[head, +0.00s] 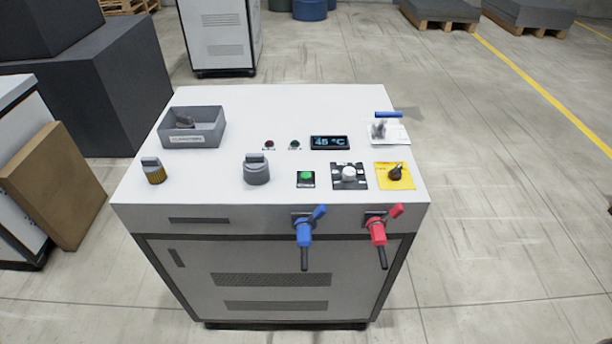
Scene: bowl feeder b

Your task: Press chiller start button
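The chiller (225,100) is a white cabinet with a flat top, standing in the middle of the head view. A green button (306,176) on a dark square plate sits near the front of its top and looks like the start button. A display (329,142) behind it reads 45 °C. A white knob (348,173) on a dark plate is right of the button. A dark rotary switch (396,172) on a yellow plate is further right. Neither of my grippers shows in the head view, and nothing covers the button.
A grey cap (256,169) and a brass-coloured fitting (154,171) stand left of the button. A grey bin (193,128) sits at the back left of the top. Blue (304,232) and red (377,231) valve handles stick out in front. The floor right of the chiller is clear.

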